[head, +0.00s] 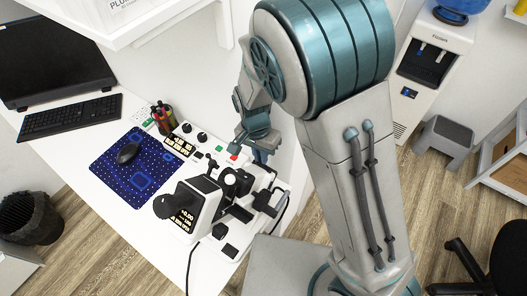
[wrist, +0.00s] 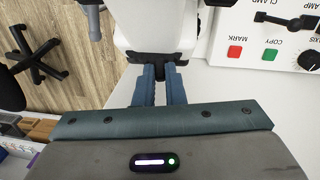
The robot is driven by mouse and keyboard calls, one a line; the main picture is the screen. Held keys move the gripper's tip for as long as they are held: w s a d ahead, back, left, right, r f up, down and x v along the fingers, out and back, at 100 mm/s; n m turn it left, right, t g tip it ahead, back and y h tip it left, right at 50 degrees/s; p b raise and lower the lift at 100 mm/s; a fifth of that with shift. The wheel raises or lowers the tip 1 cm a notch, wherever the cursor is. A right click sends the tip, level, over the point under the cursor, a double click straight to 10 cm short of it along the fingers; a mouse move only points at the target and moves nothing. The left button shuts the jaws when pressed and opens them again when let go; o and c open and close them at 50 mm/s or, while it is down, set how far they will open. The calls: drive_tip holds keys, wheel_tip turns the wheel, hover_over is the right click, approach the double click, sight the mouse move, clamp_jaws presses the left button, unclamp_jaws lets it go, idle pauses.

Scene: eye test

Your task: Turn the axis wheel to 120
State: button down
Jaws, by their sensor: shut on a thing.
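A white and black eye-test device (head: 204,200) stands on the white desk. It has a black round part at its left end and a small lit display (head: 183,218), whose top line seems to read +0.00. My gripper (head: 261,154) is behind the device in the head view, its tips partly hidden. In the wrist view, its blue fingers (wrist: 158,72) are shut at a dark part (wrist: 158,59) on a white body. I cannot tell whether this part is the axis wheel. A control panel has a black knob (wrist: 309,60) near a cut-off label ending in "XIS".
The panel also bears a red button (wrist: 234,52) and a green button (wrist: 269,54). A shelf (head: 130,22) hangs above. A cable runs down the desk front.

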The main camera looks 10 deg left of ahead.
drive_tip(key=shift+w+a+f+n+h+p, duration=0.1)
drive_tip(key=shift+w+a+n+h+p, duration=0.1)
drive_tip(key=shift+a+n+h+p, duration=0.5)
drive_tip(key=shift+a, duration=0.1)
drive_tip(key=c, duration=1.5)
unclamp_jaws()
drive_tip(key=shift+b, duration=0.3)
